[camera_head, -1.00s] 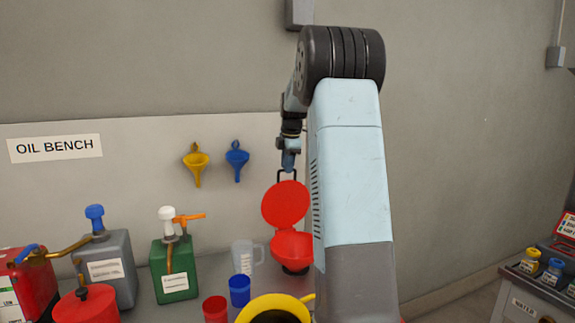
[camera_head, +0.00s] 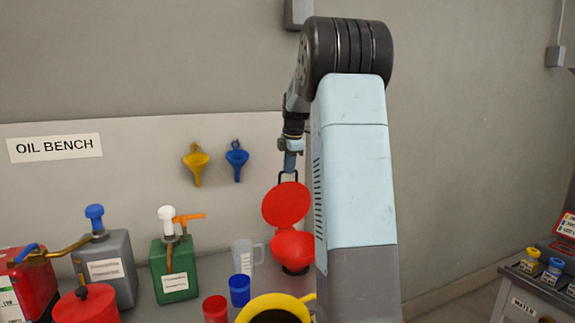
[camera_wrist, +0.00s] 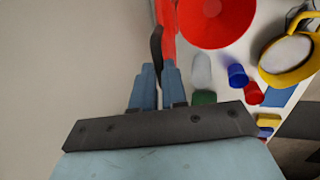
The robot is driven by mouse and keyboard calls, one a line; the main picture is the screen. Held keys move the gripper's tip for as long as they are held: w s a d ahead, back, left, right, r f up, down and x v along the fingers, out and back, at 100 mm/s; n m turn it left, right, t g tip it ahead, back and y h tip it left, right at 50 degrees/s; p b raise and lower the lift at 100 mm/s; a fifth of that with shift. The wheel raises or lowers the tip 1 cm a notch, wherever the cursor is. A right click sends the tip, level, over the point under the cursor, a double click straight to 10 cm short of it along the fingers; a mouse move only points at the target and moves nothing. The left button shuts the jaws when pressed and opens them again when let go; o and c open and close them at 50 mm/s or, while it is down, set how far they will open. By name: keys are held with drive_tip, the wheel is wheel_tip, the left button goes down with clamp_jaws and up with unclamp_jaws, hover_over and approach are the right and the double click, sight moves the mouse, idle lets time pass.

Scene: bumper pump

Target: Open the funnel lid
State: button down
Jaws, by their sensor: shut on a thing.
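The red funnel (camera_head: 291,246) stands on the bench, partly behind my arm in the head view. Its round red lid (camera_head: 286,205) stands raised, tilted up above the funnel bowl, with a dark wire handle (camera_head: 288,176) at its top. My gripper (camera_head: 290,163) is shut on that handle from above. In the wrist view my gripper (camera_wrist: 159,84) has its blue fingers closed on the dark handle (camera_wrist: 156,45). The lid shows edge-on there, beside the open funnel bowl (camera_wrist: 215,18).
A clear measuring jug (camera_head: 243,258), a blue cup (camera_head: 239,290), a red cup (camera_head: 215,308) and a yellow container (camera_head: 272,299) stand left of and before the funnel. A green can (camera_head: 175,270) and a grey can (camera_head: 109,265) stand further left. The wall is close behind.

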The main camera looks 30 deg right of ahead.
drive_tip(key=s+f+t, duration=0.1)
drive_tip(key=s, duration=0.4)
drive_tip(key=shift+s+a+f, duration=0.3)
drive_tip(key=shift+s+a, duration=0.1)
drive_tip(key=shift+a, duration=0.05)
drive_tip(key=c, duration=1.2)
unclamp_jaws()
drive_tip(key=shift+o, duration=0.2)
drive_tip(key=v, duration=1.3)
drive_tip(key=shift+r, duration=0.3)
drive_tip(key=shift+s+a, duration=0.15)
